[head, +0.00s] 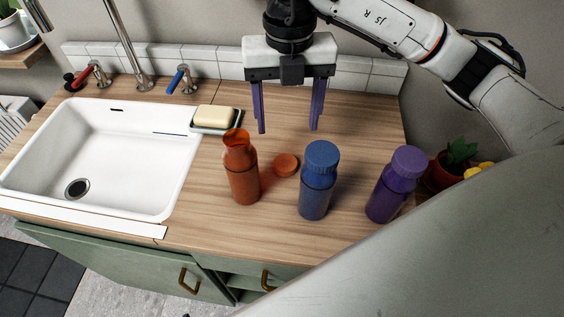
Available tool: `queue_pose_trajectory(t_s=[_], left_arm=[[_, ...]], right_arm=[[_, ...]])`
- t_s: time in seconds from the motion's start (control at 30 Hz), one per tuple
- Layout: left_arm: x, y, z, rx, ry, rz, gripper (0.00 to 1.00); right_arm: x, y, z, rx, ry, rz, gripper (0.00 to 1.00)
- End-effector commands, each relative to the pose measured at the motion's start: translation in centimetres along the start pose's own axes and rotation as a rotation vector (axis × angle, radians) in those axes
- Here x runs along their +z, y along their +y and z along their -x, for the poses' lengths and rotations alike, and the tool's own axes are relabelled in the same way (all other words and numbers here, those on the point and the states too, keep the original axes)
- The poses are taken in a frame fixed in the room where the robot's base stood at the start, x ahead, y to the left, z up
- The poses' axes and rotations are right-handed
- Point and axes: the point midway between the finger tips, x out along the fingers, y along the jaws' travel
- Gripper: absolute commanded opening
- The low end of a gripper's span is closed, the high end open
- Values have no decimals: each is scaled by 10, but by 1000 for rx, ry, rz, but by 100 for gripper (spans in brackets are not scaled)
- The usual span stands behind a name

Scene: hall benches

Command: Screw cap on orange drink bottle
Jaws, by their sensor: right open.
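The orange drink bottle (243,177) stands upright on the wooden counter, right of the sink, with its neck open. An orange cap (286,165) lies on the counter just right of the bottle. My right gripper (289,128) points down with its two purple fingers apart and nothing between them. It is above the counter, over the area behind the cap. My left gripper is not in view.
A blue bottle (319,183) and a purple bottle (394,186), both capped, stand right of the cap. A soap dish with soap (215,117) is at the sink's (123,188) back right corner. A potted plant (447,170) is beyond the purple bottle. The counter (366,122) at back right is clear.

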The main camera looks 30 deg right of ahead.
Motion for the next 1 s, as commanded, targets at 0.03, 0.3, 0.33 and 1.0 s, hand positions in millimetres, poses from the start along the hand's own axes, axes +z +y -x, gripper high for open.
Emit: queue_pose_trajectory(t_s=[0.03, 0.3, 0.33, 1.0], left_arm=[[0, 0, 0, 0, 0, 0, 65], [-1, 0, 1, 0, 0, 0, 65], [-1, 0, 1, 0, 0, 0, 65], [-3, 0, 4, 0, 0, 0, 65]], right_arm=[[0, 0, 0, 0, 0, 2, 64], [-1, 0, -13, -1, 3, 4, 64], [-1, 0, -18, -2, 3, 4, 64], [-1, 1, -56, -1, 2, 6, 64]])
